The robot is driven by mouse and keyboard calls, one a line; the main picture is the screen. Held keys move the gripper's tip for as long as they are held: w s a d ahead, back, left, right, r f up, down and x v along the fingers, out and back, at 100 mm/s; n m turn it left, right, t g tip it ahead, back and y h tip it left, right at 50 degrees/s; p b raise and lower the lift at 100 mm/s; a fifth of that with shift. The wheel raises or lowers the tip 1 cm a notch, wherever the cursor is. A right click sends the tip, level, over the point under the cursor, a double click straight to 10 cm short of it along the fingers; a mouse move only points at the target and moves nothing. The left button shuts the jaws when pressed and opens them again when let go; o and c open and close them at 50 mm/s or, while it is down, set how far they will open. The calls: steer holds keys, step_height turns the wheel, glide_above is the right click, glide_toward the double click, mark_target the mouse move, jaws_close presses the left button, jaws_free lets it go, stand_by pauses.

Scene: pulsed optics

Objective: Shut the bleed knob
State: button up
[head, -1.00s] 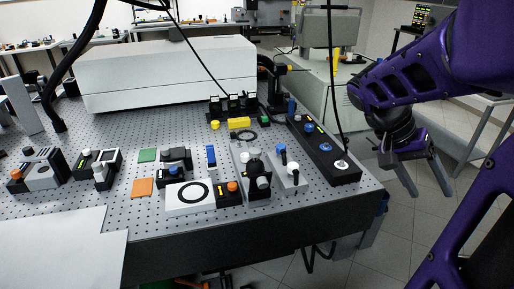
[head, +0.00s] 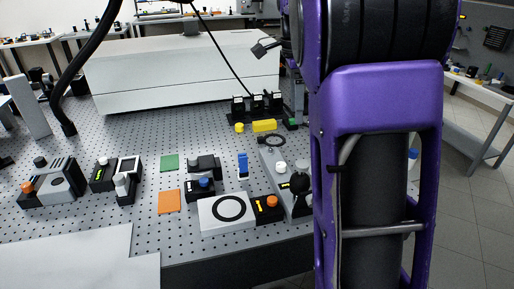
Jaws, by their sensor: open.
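Several knobs stand on the perforated optical table, and I cannot tell which is the bleed knob. An orange knob (head: 272,201) sits on a small black block. A blue knob (head: 203,183) sits on another black block behind the white plate. A white knob (head: 281,167) sits on the grey plate near my arm. Another orange knob (head: 27,187) is at the far left.
My purple arm covers the table's right end, including the long black block there. A white housing (head: 180,72) fills the back. A white plate with a black ring (head: 228,209) lies near the front edge. A black cable (head: 92,62) hangs at left.

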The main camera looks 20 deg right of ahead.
steer(key=w+a, duration=0.2)
steer(key=b, duration=0.4)
glide_toward(282, 164)
steer(key=shift+y, duration=0.4)
steer(key=f, duration=0.8)
steer(key=shift+s+d+f, duration=0.15)
steer(key=shift+d+f, duration=0.1)
steer(key=shift+f, duration=0.05)
jaws_close()
